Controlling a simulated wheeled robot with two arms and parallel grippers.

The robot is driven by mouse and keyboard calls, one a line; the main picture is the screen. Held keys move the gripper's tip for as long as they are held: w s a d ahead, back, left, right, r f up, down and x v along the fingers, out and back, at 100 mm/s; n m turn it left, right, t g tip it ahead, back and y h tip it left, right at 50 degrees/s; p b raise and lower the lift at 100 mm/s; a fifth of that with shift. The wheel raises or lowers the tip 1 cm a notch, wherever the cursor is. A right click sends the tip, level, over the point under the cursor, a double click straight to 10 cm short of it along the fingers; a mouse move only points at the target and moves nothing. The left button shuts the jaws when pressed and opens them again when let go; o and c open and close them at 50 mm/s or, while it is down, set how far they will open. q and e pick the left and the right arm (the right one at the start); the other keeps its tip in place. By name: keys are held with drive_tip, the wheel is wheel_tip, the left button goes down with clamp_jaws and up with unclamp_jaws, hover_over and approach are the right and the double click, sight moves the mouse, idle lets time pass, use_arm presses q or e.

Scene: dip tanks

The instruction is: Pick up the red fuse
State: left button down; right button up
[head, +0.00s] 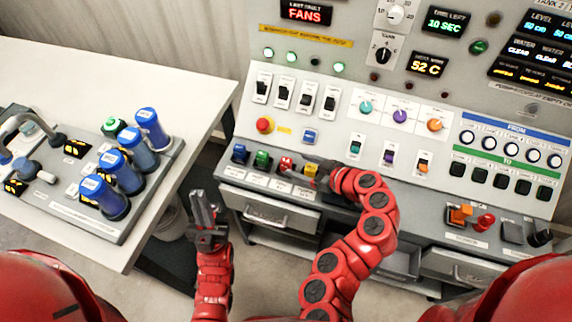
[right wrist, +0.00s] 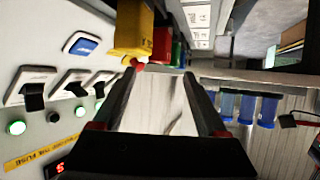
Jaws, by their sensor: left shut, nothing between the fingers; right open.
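The red fuse (head: 285,163) stands in a row on the panel's ledge, between the green fuse (head: 262,158) and the yellow fuse (head: 311,169). In the right wrist view the red fuse (right wrist: 161,46) is partly hidden behind the yellow fuse (right wrist: 133,28). My right gripper (head: 322,178) is close to the right end of this row, beside the yellow fuse. In the right wrist view its open fingers (right wrist: 160,76) are empty, with the fuses beyond the left fingertip. My left gripper (head: 203,196) is shut and empty, raised in front of the gap between the tables.
The blue fuse (head: 240,153) ends the row at the left. A red push button (head: 265,125) and a blue switch (head: 310,135) sit on the panel just above. A drawer handle (head: 268,219) is below the ledge. The left table (head: 60,80) carries a rack with blue-capped cylinders (head: 150,128).

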sight(287, 162)
drive_tip(key=shift+w+a+f+p, duration=0.15)
drive_tip(key=shift+w+a+p, duration=0.1)
drive_tip(key=shift+a+p, duration=0.15)
drive_tip(key=p+x, duration=0.1)
drive_tip(key=x, duration=0.2)
drive_tip(key=shift+d+f, duration=0.1)
drive_tip(key=shift+f, duration=0.05)
drive_tip(key=shift+w+a+f+p, duration=0.35)
drive_tip(key=shift+w+a+f, duration=0.05)
clamp_jaws()
